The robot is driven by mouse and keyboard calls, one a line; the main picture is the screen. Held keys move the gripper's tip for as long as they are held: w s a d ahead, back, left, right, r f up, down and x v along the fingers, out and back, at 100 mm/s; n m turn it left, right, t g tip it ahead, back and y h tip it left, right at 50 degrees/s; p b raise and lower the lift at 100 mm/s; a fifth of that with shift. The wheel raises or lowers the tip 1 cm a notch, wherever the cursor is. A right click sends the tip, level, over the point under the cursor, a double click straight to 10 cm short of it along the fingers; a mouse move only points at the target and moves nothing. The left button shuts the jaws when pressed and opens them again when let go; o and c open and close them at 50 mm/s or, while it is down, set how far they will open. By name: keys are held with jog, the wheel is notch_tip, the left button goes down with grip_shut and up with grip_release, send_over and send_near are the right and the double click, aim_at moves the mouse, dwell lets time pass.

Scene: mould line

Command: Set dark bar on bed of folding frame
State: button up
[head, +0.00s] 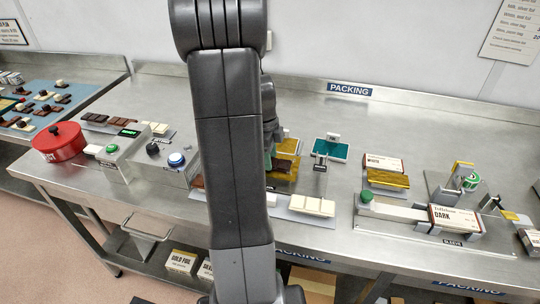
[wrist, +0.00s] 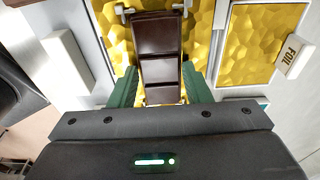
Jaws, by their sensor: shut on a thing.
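A dark brown segmented bar (wrist: 158,55) is between the green fingers of my gripper (wrist: 158,72) in the wrist view. The gripper is shut on its sides near the lower end. The bar is over a gold foil sheet (wrist: 105,18), on what looks like the folding frame, with a pale rod and pivot (wrist: 126,11) at the bar's far end. Whether the bar touches the foil is unclear. In the head view the dark bar (head: 286,162) shows just right of my arm, above gold foil (head: 283,187); my arm hides most of the gripper and frame.
Another gold foil sheet (wrist: 262,42) lies beside a FOIL label (wrist: 292,56). White bars (head: 312,205) lie in front. A teal pad (head: 331,149) stands behind, right. A DARK carton (head: 454,217) is further right; a red pot (head: 59,142) and button boxes (head: 163,160) are left.

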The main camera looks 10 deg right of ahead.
jog(key=o, duration=1.1)
jog(key=shift+c, duration=0.2)
jog(key=shift+r, duration=0.1)
notch_tip(320, 180, up, 14)
jog(key=a, duration=0.1)
jog(key=shift+w+a+f+b, duration=0.25)
jog(key=shift+w+b, duration=0.05)
jog(key=shift+f, duration=0.1)
jog(key=f, duration=0.4)
jog(key=d+f, duration=0.1)
jog(key=f, duration=0.8)
jog(key=shift+s+d+f+p, duration=0.25)
jog(key=shift+s+f+p, duration=0.05)
jog(key=shift+f, duration=0.05)
jog(key=shift+r, duration=0.2)
